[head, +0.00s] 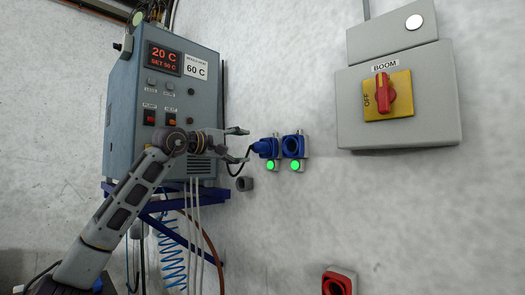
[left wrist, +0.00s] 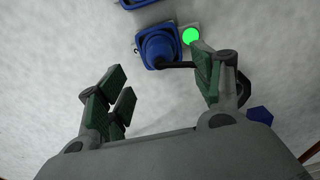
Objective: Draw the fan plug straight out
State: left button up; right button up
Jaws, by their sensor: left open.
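A blue plug (head: 262,148) sits in the left one of two blue wall sockets (head: 275,147), with a dark cable curving down from it. My left gripper (head: 247,145) is open just left of the plug, its fingers apart above and below the plug's line. In the left wrist view the plug (left wrist: 160,48) lies ahead of the open, empty fingers (left wrist: 162,85), between their lines and clear of the left one. The cable runs right toward the right finger, which hides part of it; I cannot tell whether they touch. No fan label is readable. My right gripper is out of view.
A second blue socket (head: 293,146) is empty, close right of the first. Green lamps (head: 270,165) glow below both. A grey-blue control cabinet (head: 165,85) stands behind my left arm. A grey switch box (head: 398,95) is at right.

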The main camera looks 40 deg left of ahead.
aim_at(259, 148)
pick_arm(q)
jog(key=shift+w, duration=0.15)
jog(key=shift+w+d+r+p, duration=0.15)
jog(key=shift+w+p, duration=0.8)
jog(key=shift+w, duration=1.2)
jog(key=shift+w+d+p, duration=0.15)
jog(key=shift+w+p, duration=1.05)
jog(key=shift+w, duration=0.95)
jog(key=shift+p, duration=0.55)
grip_shut()
